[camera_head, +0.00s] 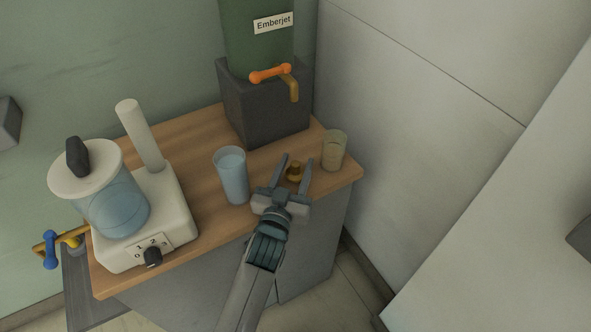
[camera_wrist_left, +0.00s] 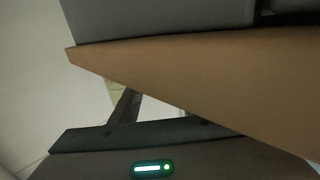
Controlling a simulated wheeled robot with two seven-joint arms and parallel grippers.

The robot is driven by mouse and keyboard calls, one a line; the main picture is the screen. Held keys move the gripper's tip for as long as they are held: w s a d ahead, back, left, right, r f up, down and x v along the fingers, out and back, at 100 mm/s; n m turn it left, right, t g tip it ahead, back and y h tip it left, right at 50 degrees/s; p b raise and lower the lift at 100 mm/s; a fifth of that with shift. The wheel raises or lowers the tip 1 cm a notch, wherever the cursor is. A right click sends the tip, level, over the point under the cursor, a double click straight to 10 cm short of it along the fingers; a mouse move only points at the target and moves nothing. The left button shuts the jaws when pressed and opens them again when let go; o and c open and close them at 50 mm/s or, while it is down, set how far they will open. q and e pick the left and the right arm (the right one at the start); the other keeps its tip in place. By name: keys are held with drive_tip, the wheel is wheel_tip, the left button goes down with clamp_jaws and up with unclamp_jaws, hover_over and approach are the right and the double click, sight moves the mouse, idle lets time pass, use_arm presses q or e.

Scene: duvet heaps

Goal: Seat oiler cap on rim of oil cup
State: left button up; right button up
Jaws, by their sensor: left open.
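A small brass-coloured knobbed piece, which looks like the oiler cap (camera_head: 294,172), sits on the wooden counter near its right front edge. My left gripper (camera_head: 296,158) is open, with one finger on each side of the cap in the head view; I cannot tell if they touch it. A yellowish, see-through cup (camera_head: 333,150), perhaps the oil cup, stands upright just right of the fingers, with no cap on it. In the left wrist view the wooden counter (camera_wrist_left: 200,80) fills much of the picture and the cap cannot be made out. My right gripper is not in view.
A pale blue tumbler (camera_head: 232,178) stands close left of my gripper. A white blender (camera_head: 150,215) fills the counter's left. A green Emberjet dispenser (camera_head: 258,40) on a dark block (camera_head: 265,112) stands behind. The counter (camera_head: 190,150) ends near the cup.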

use_arm(q)
drive_tip(key=shift+c, duration=0.7)
clamp_jaws()
drive_tip(key=shift+r, duration=0.15)
